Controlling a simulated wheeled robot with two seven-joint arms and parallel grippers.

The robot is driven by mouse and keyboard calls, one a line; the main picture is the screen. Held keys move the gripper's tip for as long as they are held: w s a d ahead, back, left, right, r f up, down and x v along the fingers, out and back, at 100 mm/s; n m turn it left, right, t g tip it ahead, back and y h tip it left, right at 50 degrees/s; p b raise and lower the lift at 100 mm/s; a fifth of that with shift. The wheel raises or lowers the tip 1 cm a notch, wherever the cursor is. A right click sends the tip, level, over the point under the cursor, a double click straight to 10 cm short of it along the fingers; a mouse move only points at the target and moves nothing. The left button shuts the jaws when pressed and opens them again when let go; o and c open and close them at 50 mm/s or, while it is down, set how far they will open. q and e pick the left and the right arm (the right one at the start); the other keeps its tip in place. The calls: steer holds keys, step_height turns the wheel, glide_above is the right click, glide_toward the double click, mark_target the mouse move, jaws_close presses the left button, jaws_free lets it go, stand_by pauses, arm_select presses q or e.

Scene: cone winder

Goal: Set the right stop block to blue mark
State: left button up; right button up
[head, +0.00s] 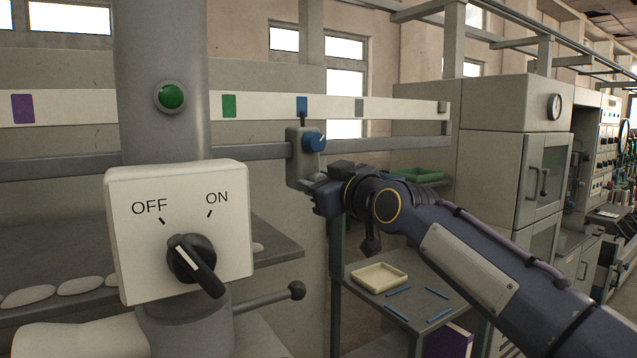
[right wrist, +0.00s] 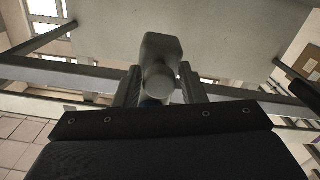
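The right stop block (head: 301,168) is a grey block on the grey rail (head: 255,151), with a blue knob (head: 314,141) on its face. Its thin pointer stands up at the blue mark (head: 302,106) on the pale scale strip, and the two look lined up in the head view. My right gripper (head: 318,190) is at the block's lower part. In the right wrist view its fingers (right wrist: 160,88) lie close on both sides of the grey block (right wrist: 161,52) and appear shut on it. The exact contact is partly hidden. My left gripper is not in view.
The strip also has a purple mark (head: 22,108), a green mark (head: 229,106) and a grey mark (head: 359,107). An OFF/ON switch box (head: 230,235) on a thick column stands in front at left. A low table (head: 440,335) holds a cream tray (head: 379,279) and blue sticks.

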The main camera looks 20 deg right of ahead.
steer(key=shift+o, duration=1.1)
steer(key=s+d+b, duration=0.1)
steer(key=s+b, duration=0.2)
steer(key=s, duration=0.4)
steer(key=shift+s, duration=0.35)
steer(key=s+a+f+m+g, duration=0.2)
steer(key=s+f+g, duration=0.2)
steer(key=s+f, duration=0.4)
steer(key=s+a+f+m+g+p, duration=0.1)
steer(key=s+f, duration=0.7)
steer(key=f, duration=1.1)
steer(key=s+a+f+m+g+y+p, duration=0.1)
steer(key=s+a+f+m+g, duration=0.2)
steer(key=s+f+g, duration=0.4)
step_height(320, 180, down, 6)
steer(key=shift+s+a+f, duration=0.25)
steer(key=shift+s+a, duration=0.45)
steer(key=shift+s, duration=0.1)
